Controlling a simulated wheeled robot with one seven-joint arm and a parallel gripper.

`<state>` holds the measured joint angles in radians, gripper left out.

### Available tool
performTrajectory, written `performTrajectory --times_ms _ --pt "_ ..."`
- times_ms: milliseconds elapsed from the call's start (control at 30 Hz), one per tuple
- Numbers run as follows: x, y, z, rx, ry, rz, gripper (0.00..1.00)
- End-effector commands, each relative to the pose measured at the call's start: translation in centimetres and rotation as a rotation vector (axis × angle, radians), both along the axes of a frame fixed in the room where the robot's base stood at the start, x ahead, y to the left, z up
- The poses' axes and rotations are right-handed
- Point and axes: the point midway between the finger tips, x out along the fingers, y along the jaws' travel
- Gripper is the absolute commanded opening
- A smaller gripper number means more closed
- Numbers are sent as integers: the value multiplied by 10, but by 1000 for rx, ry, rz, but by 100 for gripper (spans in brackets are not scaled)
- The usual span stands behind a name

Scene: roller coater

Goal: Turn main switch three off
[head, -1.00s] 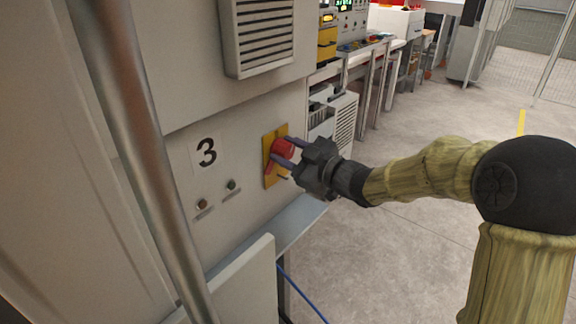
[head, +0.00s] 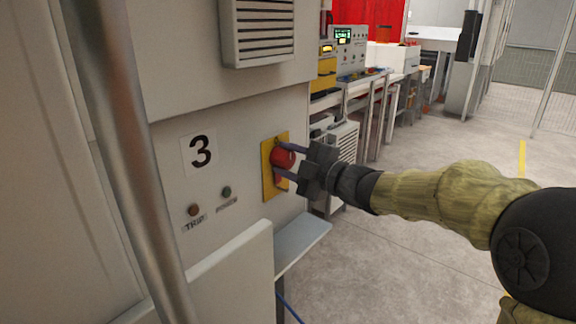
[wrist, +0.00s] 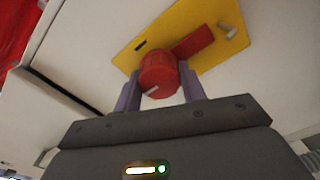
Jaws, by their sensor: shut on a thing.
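Main switch three is a red rotary knob (head: 282,158) with a flat red handle on a yellow plate (head: 268,190), on a pale cabinet panel right of the "3" label (head: 202,151). My gripper (head: 279,159) reaches in from the right with one finger above and one below the knob, shut on it. In the wrist view the round red knob (wrist: 159,76) sits between the fingers. The handle (wrist: 194,43) runs along the plate's length toward a small metal tab (wrist: 228,31); in the head view it points down. The fingers partly hide the knob.
Two small indicator lamps, TRIP (head: 193,209) and a green one (head: 227,191), sit left of the switch. A metal pole (head: 128,150) stands close at left. A grey ledge (head: 300,240) juts out below. Open floor lies to the right.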

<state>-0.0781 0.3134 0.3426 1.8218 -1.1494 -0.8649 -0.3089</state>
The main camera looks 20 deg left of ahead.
Motion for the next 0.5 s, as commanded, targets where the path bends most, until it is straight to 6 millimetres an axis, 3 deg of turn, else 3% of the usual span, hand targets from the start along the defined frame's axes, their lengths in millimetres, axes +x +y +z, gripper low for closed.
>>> performTrajectory --times_ms 367,400,500 --pt "0 0 -1 -6 -6 -1 18" --pt "0 0 -1 -6 -6 -1 47" --pt "0 0 -1 -5 -6 0 63"
